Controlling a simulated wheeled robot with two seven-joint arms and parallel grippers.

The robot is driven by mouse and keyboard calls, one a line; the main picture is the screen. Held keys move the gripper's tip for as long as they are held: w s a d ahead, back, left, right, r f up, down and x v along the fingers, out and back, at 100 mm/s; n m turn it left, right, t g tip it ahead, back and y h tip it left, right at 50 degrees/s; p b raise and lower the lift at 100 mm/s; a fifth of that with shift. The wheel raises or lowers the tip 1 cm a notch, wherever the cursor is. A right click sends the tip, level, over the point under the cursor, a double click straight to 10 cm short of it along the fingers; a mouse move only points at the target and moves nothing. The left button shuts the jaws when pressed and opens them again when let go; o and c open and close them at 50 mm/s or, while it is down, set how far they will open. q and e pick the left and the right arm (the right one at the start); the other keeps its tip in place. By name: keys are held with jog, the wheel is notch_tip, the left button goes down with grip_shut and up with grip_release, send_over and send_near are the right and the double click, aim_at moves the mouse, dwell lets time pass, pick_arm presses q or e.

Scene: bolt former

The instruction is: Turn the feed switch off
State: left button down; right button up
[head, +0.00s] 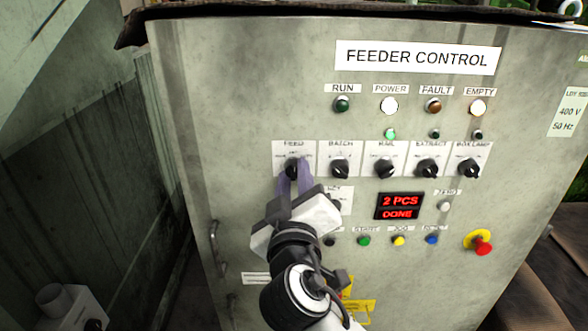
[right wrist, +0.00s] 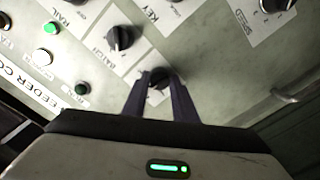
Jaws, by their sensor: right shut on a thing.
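The feed switch (head: 292,172) is a black rotary knob on a white label marked FEED, at the left end of the knob row on the feeder control panel (head: 235,110). My right gripper (head: 293,178) reaches up to it from below, its two purple fingers on either side of the knob. In the right wrist view the feed switch (right wrist: 160,78) sits between the fingertips of my right gripper (right wrist: 160,84), which are shut on it. The fingers hide part of the knob and label, so its pointer position cannot be read. My left gripper is not in view.
The batch knob (head: 340,169) is close on the right, with several more knobs beyond. Below are a red display (head: 399,206), coloured push buttons and a red emergency stop (head: 480,242). A door handle (head: 216,240) stands out at the lower left.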

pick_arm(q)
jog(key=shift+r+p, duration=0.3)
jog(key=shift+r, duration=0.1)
pick_arm(e)
jog(key=shift+n, duration=0.6)
jog(key=o, duration=1)
jog(key=shift+o, duration=0.2)
